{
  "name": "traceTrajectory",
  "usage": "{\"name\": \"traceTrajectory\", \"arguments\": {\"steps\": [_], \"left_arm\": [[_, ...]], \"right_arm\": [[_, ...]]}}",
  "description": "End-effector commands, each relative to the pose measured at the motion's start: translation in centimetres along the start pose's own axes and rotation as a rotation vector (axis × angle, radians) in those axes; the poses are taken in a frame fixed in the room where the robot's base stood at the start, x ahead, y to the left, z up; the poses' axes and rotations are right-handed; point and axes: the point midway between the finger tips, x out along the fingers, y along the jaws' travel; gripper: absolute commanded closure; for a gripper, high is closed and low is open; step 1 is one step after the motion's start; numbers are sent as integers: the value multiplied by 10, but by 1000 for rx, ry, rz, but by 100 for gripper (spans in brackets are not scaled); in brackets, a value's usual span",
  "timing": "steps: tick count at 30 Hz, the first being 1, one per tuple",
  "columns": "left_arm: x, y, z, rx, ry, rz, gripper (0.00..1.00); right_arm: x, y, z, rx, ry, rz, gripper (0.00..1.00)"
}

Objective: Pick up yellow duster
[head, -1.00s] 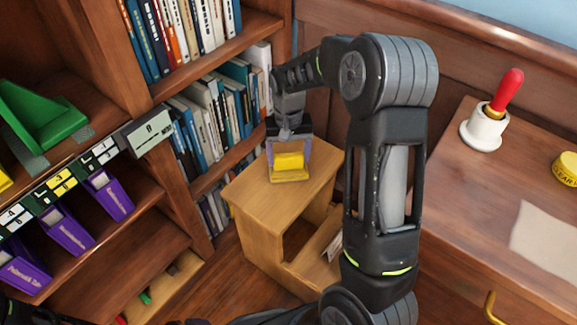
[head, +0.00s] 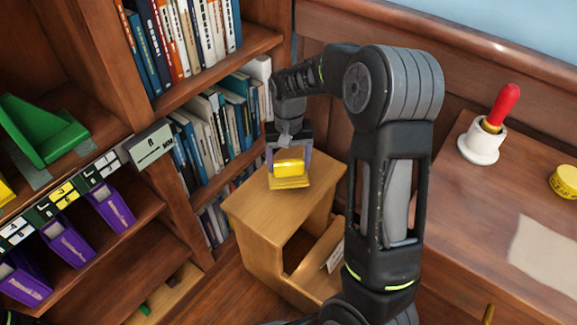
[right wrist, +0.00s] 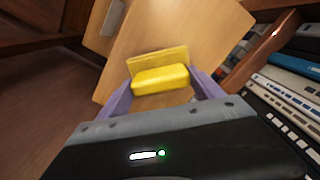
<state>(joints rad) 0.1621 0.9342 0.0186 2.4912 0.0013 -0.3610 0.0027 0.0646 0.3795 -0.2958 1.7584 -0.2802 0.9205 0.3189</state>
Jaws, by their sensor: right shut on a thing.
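The yellow duster (head: 289,168) has a block-shaped top on a flat, darker yellow base. It is at the top of a small wooden step stool (head: 246,205). I cannot tell whether its base touches the wood or hangs just above it. My right gripper (head: 289,172) points down, with its purple fingers on both sides of the duster, shut on it. The right wrist view shows the duster (right wrist: 160,79) between the fingers, with the stool top (right wrist: 205,35) beyond it. My left gripper is not in view.
A bookcase (head: 195,195) with books stands to the left, close to the stool. Purple boxes (head: 62,245) and a green object (head: 40,130) sit on its shelves. A desk (head: 455,210) on the right holds a red-handled white object (head: 482,142) and a yellow round tin (head: 565,181).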

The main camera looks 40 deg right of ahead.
Motion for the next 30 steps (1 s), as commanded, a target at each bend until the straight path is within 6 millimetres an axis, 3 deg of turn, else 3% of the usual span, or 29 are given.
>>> {"name": "traceTrajectory", "arguments": {"steps": [6,12,30], "left_arm": [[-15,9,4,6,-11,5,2],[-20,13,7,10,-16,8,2],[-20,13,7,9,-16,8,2]], "right_arm": [[-48,-1,-1,-1,4,-2,75],[-72,-1,0,-1,1,-1,75],[-75,0,0,-1,0,0,75]]}}
